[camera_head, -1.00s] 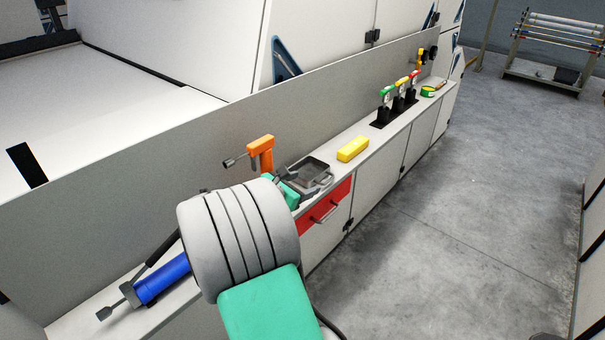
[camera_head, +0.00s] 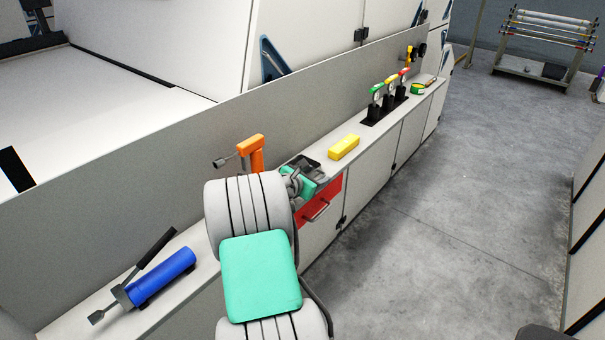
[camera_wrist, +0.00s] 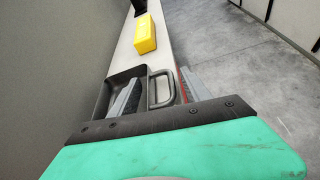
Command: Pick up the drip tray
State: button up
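The drip tray (camera_head: 304,162) is a dark grey shallow tray on the narrow ledge, partly hidden by my arm in the head view. In the wrist view the tray (camera_wrist: 117,82) lies just ahead, with its loop handle (camera_wrist: 161,76) on its right side. My gripper (camera_wrist: 160,82) is open. Its left finger is over the tray's side and its right finger is to the right of the handle, so the handle shows between them. I cannot tell whether either finger touches the tray. In the head view my gripper (camera_head: 297,180) is right at the tray.
A yellow block (camera_head: 344,147) sits beyond the tray. An orange tool (camera_head: 252,151) stands to its left, and a blue cylinder tool (camera_head: 162,277) lies nearer. A red drawer (camera_head: 318,207) is below the tray. A grey panel (camera_head: 130,190) backs the ledge; open floor lies right.

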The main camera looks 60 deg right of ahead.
grip_shut()
jog(key=shift+r, duration=0.1)
dwell(0.3)
